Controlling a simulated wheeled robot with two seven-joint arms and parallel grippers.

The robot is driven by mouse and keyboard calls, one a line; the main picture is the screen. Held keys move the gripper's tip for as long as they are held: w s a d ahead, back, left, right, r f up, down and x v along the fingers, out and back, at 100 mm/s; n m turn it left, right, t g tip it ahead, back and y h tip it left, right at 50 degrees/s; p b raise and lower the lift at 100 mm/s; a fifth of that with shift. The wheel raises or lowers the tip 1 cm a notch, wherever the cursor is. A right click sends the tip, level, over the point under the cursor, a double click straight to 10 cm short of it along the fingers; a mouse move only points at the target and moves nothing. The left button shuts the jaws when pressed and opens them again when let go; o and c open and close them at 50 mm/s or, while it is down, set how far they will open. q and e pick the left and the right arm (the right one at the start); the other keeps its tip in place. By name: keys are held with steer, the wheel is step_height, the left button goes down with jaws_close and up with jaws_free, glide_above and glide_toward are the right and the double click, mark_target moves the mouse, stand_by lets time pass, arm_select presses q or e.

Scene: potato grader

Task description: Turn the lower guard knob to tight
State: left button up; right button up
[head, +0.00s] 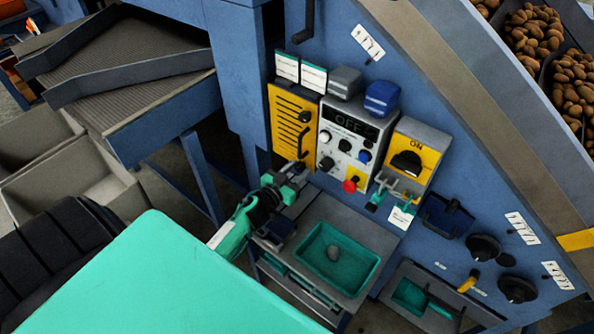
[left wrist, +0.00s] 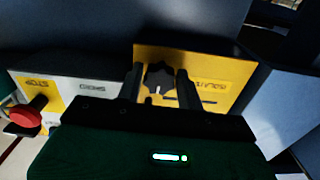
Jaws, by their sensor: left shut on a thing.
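The lower guard knob (left wrist: 158,74) is a black, lobed knob with a small white mark. It sits on the yellow guard panel (left wrist: 215,68) in the left wrist view. In the head view the yellow panel (head: 284,120) stands left of the grey control box, and my gripper hides the knob at its lower end. My left gripper (head: 298,170) is at the bottom of that panel. In the left wrist view its two dark fingers (left wrist: 158,88) stand on either side of the knob, shut on it. My right gripper is not in view.
Right of the panel are the control box (head: 348,135) with a red emergency button (head: 350,185) and a yellow ON switch (head: 414,160). Below is a shelf with a green tray (head: 370,262) holding a potato. A turquoise surface (head: 150,280) fills the lower left.

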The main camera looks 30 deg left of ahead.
arm_select(q)
steer(key=m, duration=0.4)
steer(key=shift+m, duration=0.3)
steer(key=m+b, duration=0.1)
steer(key=m, duration=0.3)
steer(key=m+b, duration=0.1)
steer(key=m, duration=0.4)
steer(key=shift+a+b, duration=0.1)
steer(key=shift+b, duration=0.2)
steer(key=shift+m, duration=0.8)
steer(key=shift+r+m+b, duration=0.1)
steer(key=shift+m+b, duration=0.35)
steer(key=shift+m, duration=0.65)
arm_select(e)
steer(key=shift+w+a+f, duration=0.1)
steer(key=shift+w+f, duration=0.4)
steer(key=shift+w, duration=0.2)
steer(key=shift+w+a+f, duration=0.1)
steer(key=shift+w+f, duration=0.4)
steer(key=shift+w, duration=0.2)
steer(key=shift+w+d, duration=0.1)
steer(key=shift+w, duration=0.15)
